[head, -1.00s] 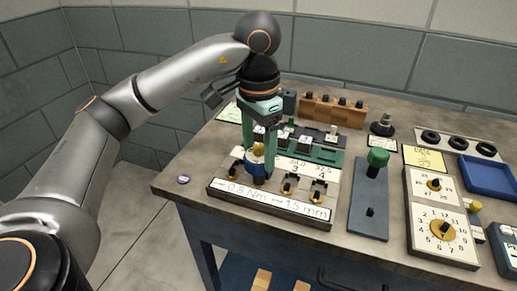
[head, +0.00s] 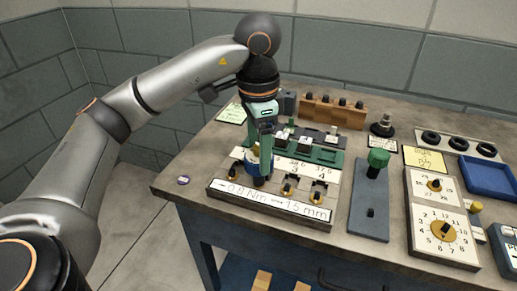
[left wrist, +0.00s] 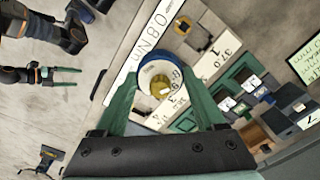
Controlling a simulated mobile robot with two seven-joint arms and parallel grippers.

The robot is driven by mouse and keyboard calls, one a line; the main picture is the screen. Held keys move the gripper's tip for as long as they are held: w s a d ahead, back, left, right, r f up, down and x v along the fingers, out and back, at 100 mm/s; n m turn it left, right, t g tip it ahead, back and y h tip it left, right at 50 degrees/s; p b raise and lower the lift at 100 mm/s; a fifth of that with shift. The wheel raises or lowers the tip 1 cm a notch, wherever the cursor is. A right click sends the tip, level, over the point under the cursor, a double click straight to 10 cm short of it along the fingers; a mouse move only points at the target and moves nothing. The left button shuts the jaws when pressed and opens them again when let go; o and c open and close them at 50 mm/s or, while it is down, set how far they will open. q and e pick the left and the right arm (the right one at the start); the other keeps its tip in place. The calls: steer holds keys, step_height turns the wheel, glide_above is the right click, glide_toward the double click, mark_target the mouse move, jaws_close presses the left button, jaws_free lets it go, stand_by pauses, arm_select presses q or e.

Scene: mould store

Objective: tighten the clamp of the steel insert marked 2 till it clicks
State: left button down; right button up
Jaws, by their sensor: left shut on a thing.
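The insert block (head: 270,205) carries a row of small clamps with number plates; 3 and 4 are readable in the head view. My left gripper (head: 260,160) points down over the second position from the left and is shut on a blue, white and yellow round tool (left wrist: 160,85). The tool stands upright over that clamp and hides it and the number there. In the left wrist view both green fingers of my left gripper (left wrist: 161,92) flank the tool. My right gripper (left wrist: 66,77) shows there with its fingers apart, empty, away from the bench.
A green-knobbed tool stands on a grey plate (head: 368,205) to the right. Two dial plates (head: 425,240), a blue tray (head: 490,177) and black rings (head: 458,143) lie farther right. A wooden rack (head: 330,112) stands behind. The bench's front left corner is mostly clear.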

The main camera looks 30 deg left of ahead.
arm_select(q)
steer(key=shift+s+d+f+m, duration=0.1)
steer(key=shift+f+m, duration=0.2)
steer(key=shift+f, duration=0.2)
arm_select(e)
steer(key=shift+s+f, duration=0.1)
steer(key=shift+f, duration=0.5)
arm_select(q)
steer(key=shift+n, duration=0.4)
arm_select(e)
steer(key=shift+s+d, duration=0.1)
arm_select(q)
steer(key=shift+r, duration=0.1)
steer(key=shift+r+p, duration=2.6)
steer(key=shift+r, duration=0.15)
arm_select(e)
step_height(320, 180, up, 5)
steer(key=shift+r, duration=0.1)
